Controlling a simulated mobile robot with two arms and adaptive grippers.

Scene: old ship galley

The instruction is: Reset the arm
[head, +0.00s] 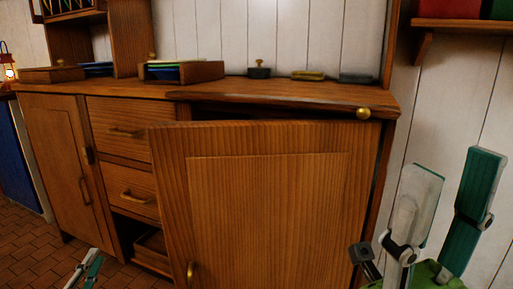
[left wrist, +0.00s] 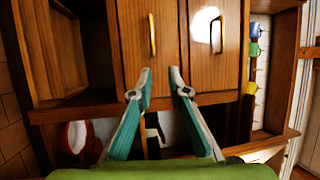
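My left gripper (head: 88,262) shows only as fingertips at the bottom left of the head view, low in front of the cabinet. In the left wrist view its two teal and grey fingers (left wrist: 160,73) stand apart with nothing between them. Beyond them are two wooden panels (left wrist: 188,68) with brass handles. My right gripper (head: 450,170) stands at the lower right of the head view with its fingers pointing up, spread wide and empty. It is to the right of the cabinet door.
A wooden cabinet door (head: 265,220) stands ajar in front. The counter (head: 300,91) holds a wooden tray (head: 205,71) and small dark lidded items. A wall shelf (head: 470,24) is above right. Colored mugs (left wrist: 254,50) show in the left wrist view. Brick-tiled floor (head: 40,245) is clear at left.

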